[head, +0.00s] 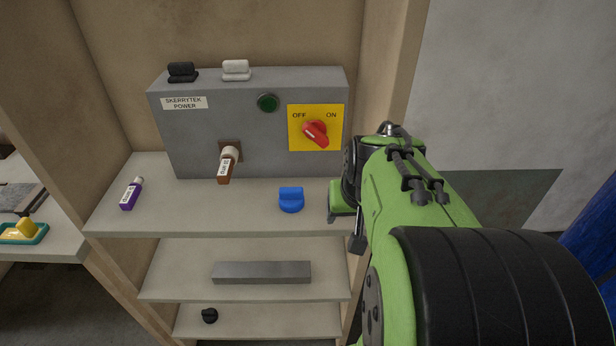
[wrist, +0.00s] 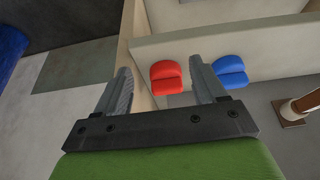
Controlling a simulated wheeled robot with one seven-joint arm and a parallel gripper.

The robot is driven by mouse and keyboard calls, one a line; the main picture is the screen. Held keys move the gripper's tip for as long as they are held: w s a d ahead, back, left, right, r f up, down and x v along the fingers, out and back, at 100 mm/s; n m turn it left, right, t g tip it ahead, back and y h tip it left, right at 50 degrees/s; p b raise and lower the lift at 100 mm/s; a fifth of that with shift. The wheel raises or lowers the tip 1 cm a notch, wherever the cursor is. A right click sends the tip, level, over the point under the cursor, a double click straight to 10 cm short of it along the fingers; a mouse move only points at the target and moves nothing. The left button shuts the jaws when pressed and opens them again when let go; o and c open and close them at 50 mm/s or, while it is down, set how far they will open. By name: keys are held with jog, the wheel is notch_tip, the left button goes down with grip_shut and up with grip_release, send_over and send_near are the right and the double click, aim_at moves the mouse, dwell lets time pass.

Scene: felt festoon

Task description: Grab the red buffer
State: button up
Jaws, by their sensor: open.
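The red buffer (wrist: 167,77) sits on the pale shelf in the wrist view, a rounded red block with a groove across it. My gripper (wrist: 161,82) is open and empty. Its two fingers appear on either side of the red buffer in that view, with the right finger nearer to it; I cannot tell how far beyond the fingertips it lies. In the head view my green arm hides the red buffer, and my gripper (head: 350,225) shows only in part at the shelf's right end.
A blue buffer (head: 291,199) stands close by on the same shelf (head: 240,214); it also shows in the wrist view (wrist: 231,71). Behind rises a grey power box (head: 190,135) with a red rotary switch (head: 316,133). Black (head: 182,72) and white (head: 236,70) buffers sit on top.

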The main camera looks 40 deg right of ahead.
jog(key=w+d, duration=0.2)
jog(key=w, duration=0.1)
jog(key=w+d, duration=0.1)
jog(key=w, duration=0.1)
jog(key=shift+w+d, duration=0.2)
jog(key=shift+d, duration=0.1)
jog(key=x, duration=0.1)
jog(key=b+x, duration=0.1)
jog(key=x, duration=0.3)
jog(key=shift+w+d+f, duration=0.1)
jog(key=shift+w+d, duration=0.1)
jog(key=shift+w, duration=0.2)
jog(key=shift+c, duration=0.3)
